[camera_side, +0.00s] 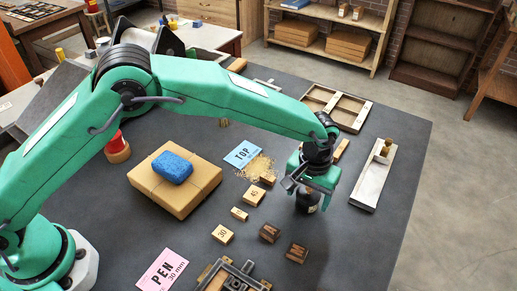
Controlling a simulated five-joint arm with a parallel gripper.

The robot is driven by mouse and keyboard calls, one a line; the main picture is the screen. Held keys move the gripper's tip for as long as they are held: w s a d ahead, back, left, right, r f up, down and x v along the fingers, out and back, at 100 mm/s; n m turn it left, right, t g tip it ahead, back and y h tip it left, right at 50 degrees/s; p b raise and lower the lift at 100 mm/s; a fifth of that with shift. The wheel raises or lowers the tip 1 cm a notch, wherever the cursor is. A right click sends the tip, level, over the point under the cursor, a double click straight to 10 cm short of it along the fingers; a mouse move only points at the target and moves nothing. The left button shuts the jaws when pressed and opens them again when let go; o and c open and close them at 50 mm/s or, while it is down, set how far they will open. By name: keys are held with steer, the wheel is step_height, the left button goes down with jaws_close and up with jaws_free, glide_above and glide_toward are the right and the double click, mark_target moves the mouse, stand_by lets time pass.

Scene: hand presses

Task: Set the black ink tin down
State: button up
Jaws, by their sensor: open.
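The black ink tin (308,205) appears as a small dark round shape with a pale patch, at the lower end of my gripper. My gripper (311,192) points down over the right part of the dark table and is open around or just above the tin. The green jaws hide much of the tin. I cannot tell whether the jaws touch it.
Wooden type blocks (269,232) lie in front of the gripper. A blue card (243,154) is left of it. A long metal tray (373,175) is to the right, and a wooden frame (336,107) behind. A blue sponge (172,167) rests on a brown package (197,194).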

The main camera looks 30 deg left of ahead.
step_height(320, 180, up, 12)
steer(key=shift+r, duration=0.1)
stand_by(0.5)
stand_by(0.5)
steer(key=shift+a+r, duration=0.2)
steer(key=shift+a, duration=0.1)
steer(key=s+a+r+t+h, duration=0.1)
steer(key=s+a+r, duration=0.2)
steer(key=a+r, duration=0.55)
steer(key=s+a+r+t, duration=0.15)
steer(key=a+r, duration=0.35)
steer(key=a, duration=0.7)
steer(key=s+a+f+t+y, duration=0.1)
steer(key=s+a+f+t, duration=0.1)
steer(key=s+a, duration=1.3)
steer(key=s+t, duration=0.1)
steer(key=s, duration=0.2)
steer(key=shift+s+f, duration=0.25)
steer(key=shift+f, duration=0.1)
